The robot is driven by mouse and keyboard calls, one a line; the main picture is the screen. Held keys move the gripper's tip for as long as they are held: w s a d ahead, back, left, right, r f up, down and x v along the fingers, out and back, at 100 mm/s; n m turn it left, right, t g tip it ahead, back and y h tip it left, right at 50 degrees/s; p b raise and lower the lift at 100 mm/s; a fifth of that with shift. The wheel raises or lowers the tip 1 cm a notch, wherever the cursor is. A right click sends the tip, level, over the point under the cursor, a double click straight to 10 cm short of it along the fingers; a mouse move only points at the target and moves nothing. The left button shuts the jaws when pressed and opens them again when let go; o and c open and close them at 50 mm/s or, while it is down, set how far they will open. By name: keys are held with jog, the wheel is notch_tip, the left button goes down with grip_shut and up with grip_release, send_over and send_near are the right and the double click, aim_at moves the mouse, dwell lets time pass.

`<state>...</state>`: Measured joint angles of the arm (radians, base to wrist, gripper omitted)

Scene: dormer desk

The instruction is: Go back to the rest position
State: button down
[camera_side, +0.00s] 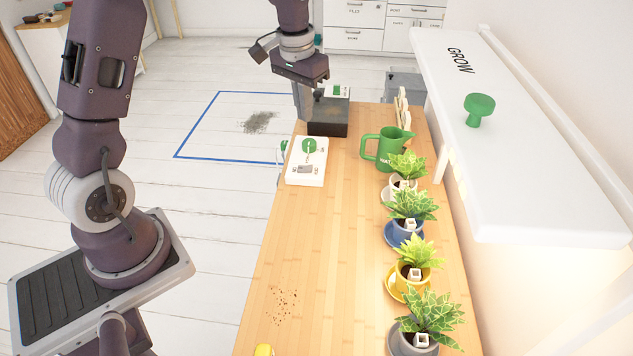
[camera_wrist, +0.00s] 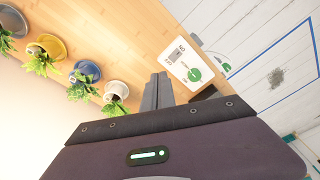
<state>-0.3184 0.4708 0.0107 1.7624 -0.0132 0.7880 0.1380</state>
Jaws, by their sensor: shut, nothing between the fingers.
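My gripper (camera_side: 304,108) is over the far end of the wooden desk (camera_side: 335,225), pointing down, with its fingers together and nothing held. In the wrist view the closed grey fingers (camera_wrist: 160,78) reach out over the desk. A white box with a green round dial (camera_side: 307,160) lies just nearer than the gripper, and it also shows right of the fingers in the wrist view (camera_wrist: 190,65). A dark box (camera_side: 329,117) stands right behind the fingers; I cannot tell whether they touch it.
A green watering can (camera_side: 385,147) and several potted plants (camera_side: 409,207) line the desk's right side. A white shelf marked GROW (camera_side: 530,140) with a green knob (camera_side: 479,108) overhangs beyond them. Brown crumbs (camera_side: 282,305) lie at the near left; the desk's middle is clear.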

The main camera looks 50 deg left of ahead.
jog(key=s+d+r+t, duration=0.2)
jog(key=s+d+r, duration=0.6)
jog(key=s+r, duration=0.15)
jog(key=s+d+r+m+t, duration=0.1)
jog(key=s+d, duration=0.1)
jog(key=s, duration=0.6)
jog(key=s+d+r+m+t, duration=0.1)
jog(key=s+d, duration=0.2)
jog(key=s, duration=0.5)
jog(key=shift+s+d, duration=0.25)
jog(key=shift+s, duration=0.1)
